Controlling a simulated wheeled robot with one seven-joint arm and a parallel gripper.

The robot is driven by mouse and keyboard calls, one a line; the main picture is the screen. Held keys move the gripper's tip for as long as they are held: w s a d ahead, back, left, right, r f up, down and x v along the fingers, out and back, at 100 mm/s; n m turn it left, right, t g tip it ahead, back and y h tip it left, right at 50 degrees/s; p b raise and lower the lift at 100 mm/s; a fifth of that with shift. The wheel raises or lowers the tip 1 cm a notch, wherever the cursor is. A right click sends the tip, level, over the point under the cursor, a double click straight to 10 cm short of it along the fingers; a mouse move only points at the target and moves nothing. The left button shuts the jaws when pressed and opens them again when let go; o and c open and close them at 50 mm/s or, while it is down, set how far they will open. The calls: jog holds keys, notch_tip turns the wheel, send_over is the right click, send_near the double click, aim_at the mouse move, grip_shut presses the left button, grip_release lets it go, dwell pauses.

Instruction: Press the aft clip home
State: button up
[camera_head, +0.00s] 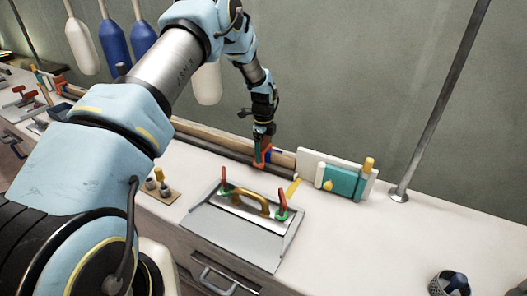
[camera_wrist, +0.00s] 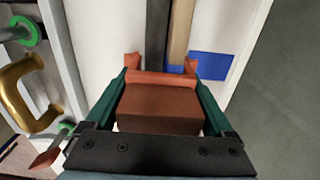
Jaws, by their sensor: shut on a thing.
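My gripper (camera_wrist: 160,105) has its dark green fingers shut on the reddish-brown block of an orange clip (camera_wrist: 158,112). The clip's two orange prongs point away from me in the wrist view, one on each side of a dark strip (camera_wrist: 157,35) and a pale wooden strip. I cannot tell whether the clip is seated or only resting there. In the head view my gripper (camera_head: 263,135) points down at the back of the bench, with the orange clip (camera_head: 262,152) beneath it at the dark strip along the wall.
A grey panel (camera_head: 215,235) with a brass handle (camera_head: 250,204), red levers and green rings lies in front of the clip. A white board (camera_head: 310,158) with a teal block (camera_head: 343,182) stands to the right, before a slanted metal pole (camera_head: 440,100).

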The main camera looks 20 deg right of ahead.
jog(key=shift+f+b, duration=0.6)
jog(key=shift+f, duration=0.2)
dwell(0.4)
jog(key=o, duration=1.6)
jog(key=shift+c, duration=0.2)
jog(key=shift+r, duration=0.1)
